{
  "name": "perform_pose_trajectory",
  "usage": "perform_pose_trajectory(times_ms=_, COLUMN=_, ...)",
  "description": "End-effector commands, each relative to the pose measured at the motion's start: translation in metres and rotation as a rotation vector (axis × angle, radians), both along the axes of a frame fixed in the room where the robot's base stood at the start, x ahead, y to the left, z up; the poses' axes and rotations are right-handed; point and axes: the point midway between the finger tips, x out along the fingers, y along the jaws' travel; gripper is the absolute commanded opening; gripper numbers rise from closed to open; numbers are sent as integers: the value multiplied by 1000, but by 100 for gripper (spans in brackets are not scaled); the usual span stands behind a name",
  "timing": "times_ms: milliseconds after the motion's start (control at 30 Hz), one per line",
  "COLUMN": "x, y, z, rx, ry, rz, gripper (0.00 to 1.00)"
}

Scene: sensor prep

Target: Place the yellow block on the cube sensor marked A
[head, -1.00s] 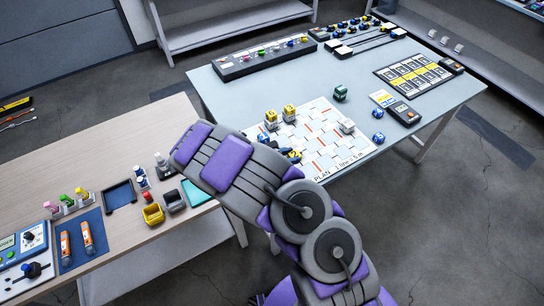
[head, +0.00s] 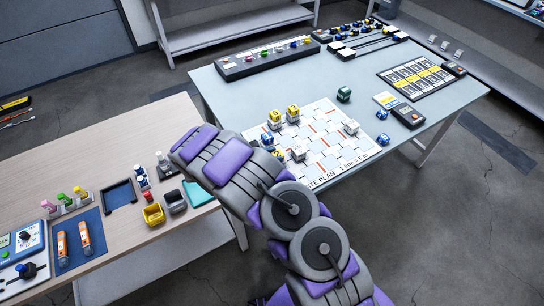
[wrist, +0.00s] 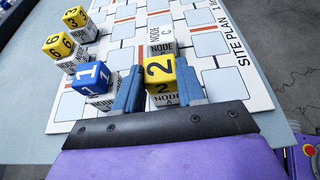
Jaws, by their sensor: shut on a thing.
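The yellow block (wrist: 160,69), marked 2, is between the two blue fingers of my gripper (wrist: 159,86) in the wrist view. My gripper is shut on it. The white cube sensor marked NODE A (wrist: 167,98) shows just below the block's near face. The block looks lined up over it; I cannot tell whether they touch. My gripper's dark edge hides the lower part of this cube. In the head view a bit of the yellow block (head: 277,154) shows beside my arm, which hides my fingers.
The NODE C cube (wrist: 162,40) stands bare close behind the held block. A blue block marked 1 (wrist: 90,78) sits on a cube left of my fingers. Yellow blocks marked 6 (wrist: 58,45) and 3 (wrist: 75,17) stand farther left. The site plan (head: 330,150) has free room at right.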

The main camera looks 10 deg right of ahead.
Motion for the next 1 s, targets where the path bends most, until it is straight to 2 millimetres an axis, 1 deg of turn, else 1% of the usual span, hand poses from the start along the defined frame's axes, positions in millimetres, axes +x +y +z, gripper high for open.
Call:
perform_pose_trajectory(times_ms=167, x=0, y=-4, z=-2, rx=4, ry=0, rz=0, gripper=10)
perform_pose_trajectory(times_ms=200, x=0, y=-4, z=-2, rx=5, ry=1, rz=0, gripper=41)
perform_pose_trajectory(times_ms=400, x=0, y=-2, z=-2, rx=2, ry=0, rz=0, gripper=60)
perform_pose_trajectory(times_ms=467, x=0, y=-1, z=-2, rx=1, ry=0, rz=0, gripper=65)
perform_pose_trajectory(times_ms=767, x=0, y=1, z=1, rx=0, ry=0, rz=1, gripper=65)
perform_pose_trajectory(times_ms=867, x=-2, y=10, z=6, rx=0, ry=-1, rz=3, gripper=65)
perform_pose_trajectory(times_ms=967, x=-7, y=24, z=14, rx=2, ry=-1, rz=5, gripper=65)
perform_pose_trajectory(times_ms=1000, x=-10, y=32, z=17, rx=2, ry=-1, rz=5, gripper=65)
